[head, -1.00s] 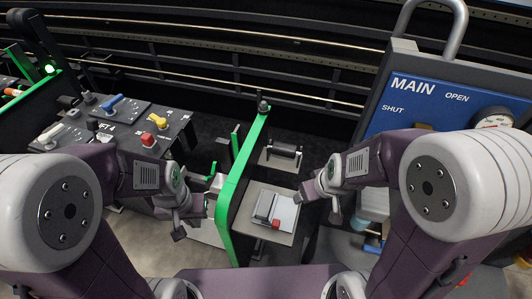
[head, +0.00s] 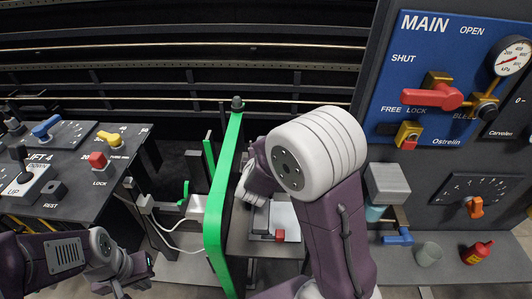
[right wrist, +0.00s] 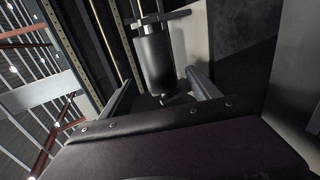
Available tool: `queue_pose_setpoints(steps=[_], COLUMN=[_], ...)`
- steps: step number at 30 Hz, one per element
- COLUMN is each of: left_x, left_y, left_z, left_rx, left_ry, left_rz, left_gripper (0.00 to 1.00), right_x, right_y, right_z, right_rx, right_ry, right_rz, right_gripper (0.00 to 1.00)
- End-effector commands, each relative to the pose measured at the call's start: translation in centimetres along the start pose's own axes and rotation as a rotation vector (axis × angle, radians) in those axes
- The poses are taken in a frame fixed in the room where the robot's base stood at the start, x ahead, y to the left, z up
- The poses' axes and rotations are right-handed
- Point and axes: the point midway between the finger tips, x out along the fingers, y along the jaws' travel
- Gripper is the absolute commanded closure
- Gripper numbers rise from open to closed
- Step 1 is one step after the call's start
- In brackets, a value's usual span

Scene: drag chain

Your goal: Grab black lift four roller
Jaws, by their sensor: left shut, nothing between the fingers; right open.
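The black roller (right wrist: 152,55) is a dark cylinder on a metal bracket, large in the right wrist view. My right gripper (right wrist: 163,90) is open, its two fingers pointing toward the roller. The roller's lower end shows between the fingers in the picture; I cannot tell whether they touch it. In the head view my right arm covers the roller and most of the right gripper. My left gripper (head: 134,276) is shut and empty at the lower left, below the LIFT 4 console (head: 85,190) and away from the roller.
A green upright frame (head: 222,200) stands left of my right arm. A small tray with a red block (head: 280,235) lies beside that arm. The blue MAIN panel (head: 395,75) with a red lever (head: 432,97) is at the right.

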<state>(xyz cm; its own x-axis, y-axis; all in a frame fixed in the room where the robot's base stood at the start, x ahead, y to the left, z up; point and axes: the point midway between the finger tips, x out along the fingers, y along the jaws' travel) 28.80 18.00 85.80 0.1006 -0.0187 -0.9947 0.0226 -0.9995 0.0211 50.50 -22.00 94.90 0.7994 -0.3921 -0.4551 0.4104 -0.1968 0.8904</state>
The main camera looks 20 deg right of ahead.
Motion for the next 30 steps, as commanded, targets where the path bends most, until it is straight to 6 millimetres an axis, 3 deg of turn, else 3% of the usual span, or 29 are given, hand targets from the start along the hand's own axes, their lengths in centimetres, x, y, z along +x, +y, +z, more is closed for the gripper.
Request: queue_pose_setpoints(steps=[2,10,18,26,30], left_x=[0.2,1.9,1.9,1.9,1.8], left_y=[0.0,0.0,0.0,0.0,0.0], left_z=[0.0,0.2,0.2,0.2,0.2], left_rx=[0.0,0.0,0.0,0.0,0.0], left_ry=[0.0,0.0,0.0,0.0,0.0], left_rz=[0.0,0.0,0.0,0.0,0.0], left_gripper=[1.0,1.0,1.0,1.0,1.0], right_x=[0.3,4.8,5.2,5.1,5.1], right_y=[-0.1,-0.1,0.0,0.0,0.1], right_z=[0.0,0.2,0.2,0.2,0.1], right_rx=[0.001,0.001,0.0,0.0,0.0], right_ry=[0.0,-0.001,0.002,0.001,0.002], right_rz=[0.0,-0.001,-0.001,-0.001,0.0], right_gripper=[0.28,0.28,0.28,1.0,1.0])
